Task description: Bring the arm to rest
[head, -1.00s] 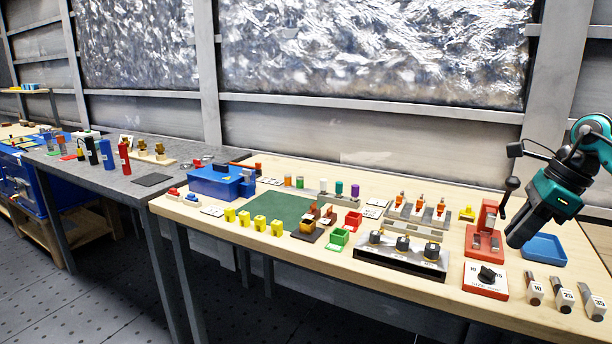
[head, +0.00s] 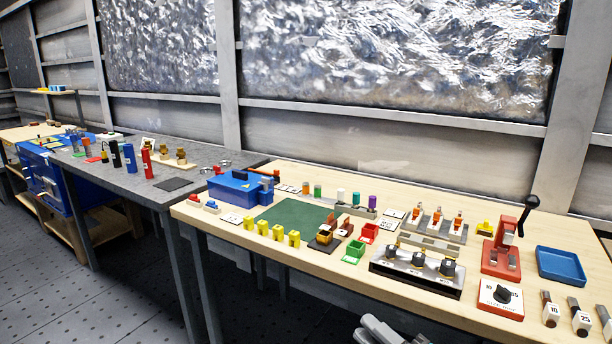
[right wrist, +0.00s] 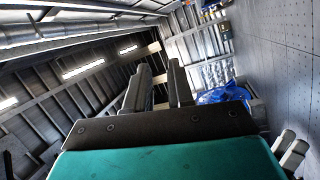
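My right gripper (right wrist: 159,68) shows in the right wrist view as two dark fingers beyond a black and teal body. The fingers stand apart with a gap between them. Nothing is held there, and the gripper is pointed at the room's wall and ceiling framing, away from any bench. In the head view no teal arm stands over the bench. A pale grey part of mine (head: 380,330) shows at the bottom edge, cut off by the frame. I cannot make out my left gripper.
The wooden bench (head: 350,282) holds a green mat (head: 295,213), a blue box (head: 238,188), a red press (head: 502,250), a blue tray (head: 561,266) and several small parts. A grey bench (head: 215,157) adjoins it at left. The floor (head: 120,290) in front is clear.

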